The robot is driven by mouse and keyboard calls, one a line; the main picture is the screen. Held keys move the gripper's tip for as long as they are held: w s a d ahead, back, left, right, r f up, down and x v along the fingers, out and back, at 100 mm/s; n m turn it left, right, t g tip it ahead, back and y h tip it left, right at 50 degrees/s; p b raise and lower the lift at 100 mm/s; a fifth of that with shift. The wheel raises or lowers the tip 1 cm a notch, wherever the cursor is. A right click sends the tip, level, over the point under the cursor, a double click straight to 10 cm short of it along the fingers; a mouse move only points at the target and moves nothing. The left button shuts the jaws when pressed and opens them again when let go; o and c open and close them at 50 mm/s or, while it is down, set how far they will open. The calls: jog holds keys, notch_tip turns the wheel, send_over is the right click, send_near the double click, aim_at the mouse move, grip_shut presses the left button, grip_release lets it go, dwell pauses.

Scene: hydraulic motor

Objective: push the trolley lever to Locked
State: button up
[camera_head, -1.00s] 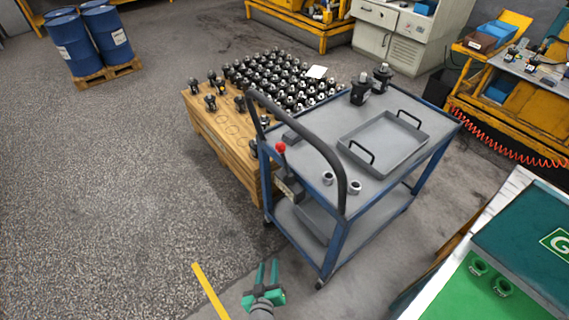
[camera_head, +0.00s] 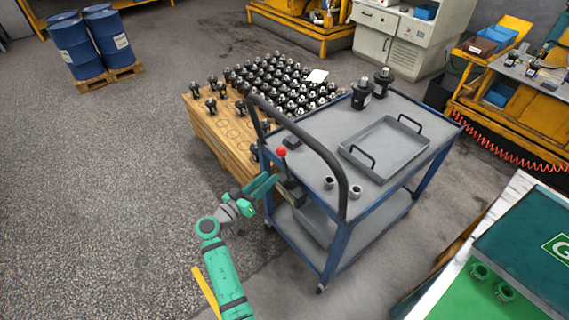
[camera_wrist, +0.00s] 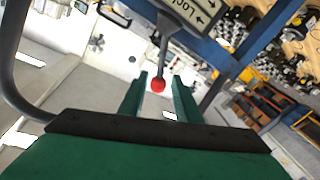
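The trolley (camera_head: 330,250) is blue and grey with a black push handle. Its lever (camera_head: 282,162) has a red knob and stands at the near left end, under the handle. The lever also shows in the wrist view, hanging into the picture with its red knob (camera_wrist: 158,86) between and just beyond the fingertips. A label plate beside it (camera_wrist: 190,12) shows part of the word "Lock". My green gripper (camera_head: 260,186) is at the trolley's near left side, by the lever. In the wrist view its two fingers (camera_wrist: 158,92) are apart with nothing held; contact with the knob cannot be told.
The trolley's top bears a grey tray (camera_head: 385,150), two dark motors (camera_head: 372,88) and two small rings (camera_head: 342,188). A pallet of motors (camera_head: 225,135) stands close behind. The curved handle (camera_head: 318,150) arches near the lever. Floor at left is open.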

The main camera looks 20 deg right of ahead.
aim_at(284, 163)
jog(key=x, duration=1)
jog(key=shift+w, duration=0.25)
grip_shut()
